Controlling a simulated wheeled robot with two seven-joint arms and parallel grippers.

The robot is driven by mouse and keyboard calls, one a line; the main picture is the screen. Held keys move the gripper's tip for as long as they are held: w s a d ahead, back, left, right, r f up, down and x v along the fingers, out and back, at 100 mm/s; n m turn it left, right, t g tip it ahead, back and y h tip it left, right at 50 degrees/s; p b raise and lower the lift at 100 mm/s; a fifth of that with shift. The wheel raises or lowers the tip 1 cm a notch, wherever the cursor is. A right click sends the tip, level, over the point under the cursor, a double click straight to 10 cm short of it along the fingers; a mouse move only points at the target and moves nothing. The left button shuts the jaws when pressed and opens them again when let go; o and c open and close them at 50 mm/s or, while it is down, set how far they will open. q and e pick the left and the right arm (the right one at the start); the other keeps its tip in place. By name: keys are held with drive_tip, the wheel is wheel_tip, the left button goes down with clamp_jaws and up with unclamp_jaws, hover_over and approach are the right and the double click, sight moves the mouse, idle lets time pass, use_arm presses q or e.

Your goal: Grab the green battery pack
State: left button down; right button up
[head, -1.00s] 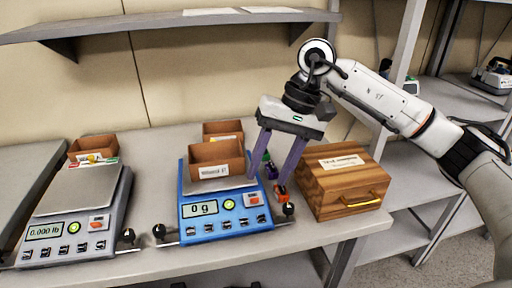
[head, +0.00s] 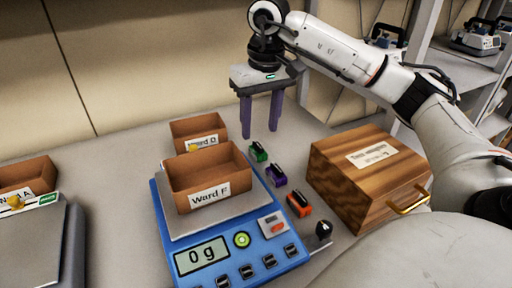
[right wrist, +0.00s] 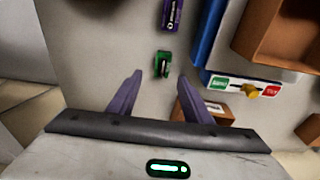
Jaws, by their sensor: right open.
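The green battery pack (head: 258,151) lies on the grey table between the blue scale and the wooden box. It also shows in the right wrist view (right wrist: 162,64), beyond the fingertips and roughly in line with the gap between them. My right gripper (head: 260,134) is open and empty, fingers pointing down, above and behind the pack in the head view. It also shows in the right wrist view (right wrist: 160,88). A purple pack (head: 276,175) and an orange pack (head: 299,205) lie in a row nearer the camera. My left gripper is not in view.
The blue scale (head: 218,265) carries a cardboard bin labelled Ward F (head: 208,178). Another bin (head: 198,134) stands behind it. The wooden box (head: 368,180) with a gold handle stands right of the packs. A grey scale (head: 40,245) is at left.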

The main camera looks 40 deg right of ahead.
sight(258, 145)
wheel_tip(258, 145, down, 6)
drive_tip(key=shift+a+r, duration=0.15)
clamp_jaws()
idle(0.3)
